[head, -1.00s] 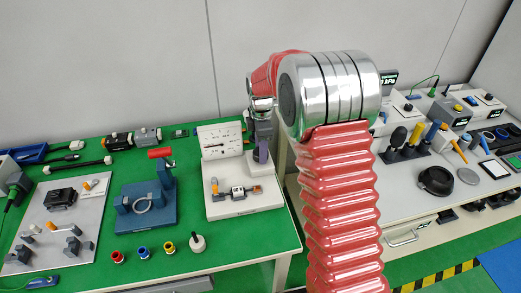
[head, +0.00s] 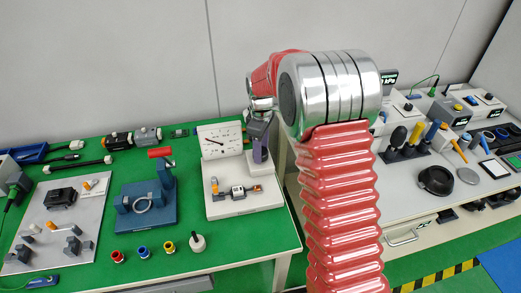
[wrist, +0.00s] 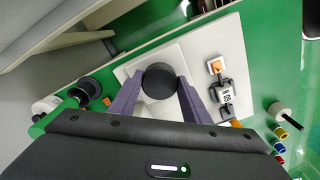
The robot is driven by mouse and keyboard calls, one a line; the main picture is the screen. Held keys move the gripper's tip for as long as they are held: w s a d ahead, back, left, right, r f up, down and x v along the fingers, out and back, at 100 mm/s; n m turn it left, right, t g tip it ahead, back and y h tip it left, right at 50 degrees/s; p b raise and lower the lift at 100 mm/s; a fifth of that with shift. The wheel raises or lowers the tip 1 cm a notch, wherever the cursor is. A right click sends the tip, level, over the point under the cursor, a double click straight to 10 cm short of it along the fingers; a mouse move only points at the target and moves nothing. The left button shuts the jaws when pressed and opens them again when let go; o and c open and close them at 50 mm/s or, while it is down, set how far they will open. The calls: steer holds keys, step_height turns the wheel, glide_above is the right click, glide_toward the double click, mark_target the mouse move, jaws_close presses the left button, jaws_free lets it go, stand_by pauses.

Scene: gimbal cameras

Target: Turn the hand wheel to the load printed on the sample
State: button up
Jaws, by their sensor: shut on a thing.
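The test device has a white base (head: 222,209) and an upright white dial panel (head: 220,139) with a thin needle, whose reading is too small to tell. The sample (head: 238,191) lies between orange-ended clamps on the base. In the wrist view the sample (wrist: 226,93) shows a white printed label, too small to read surely. The hand wheel (wrist: 160,77) is a dark round disc at the base's side. My gripper (wrist: 158,84) has its two purple-grey fingers shut on the hand wheel, one on each side. In the head view my gripper (head: 261,150) stands beside the dial panel and hides the wheel.
A blue fixture (head: 148,205) with a red handle stands left of the device. Red, blue and yellow rings (head: 143,252) and a white knob-topped piece (head: 197,243) lie in front. A grey plate (head: 60,225) with parts is at far left. Another bench (head: 405,205) is at right.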

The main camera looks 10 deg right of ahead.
steer(key=m, duration=0.5)
steer(key=shift+m, duration=0.3)
steer(key=m, duration=0.5)
steer(key=shift+a+r+m, duration=0.1)
steer(key=shift+m, duration=0.3)
steer(key=o, duration=1)
steer(key=shift+o, duration=0.2)
step_height(320, 180, up, 14)
steer(key=shift+f, duration=0.2)
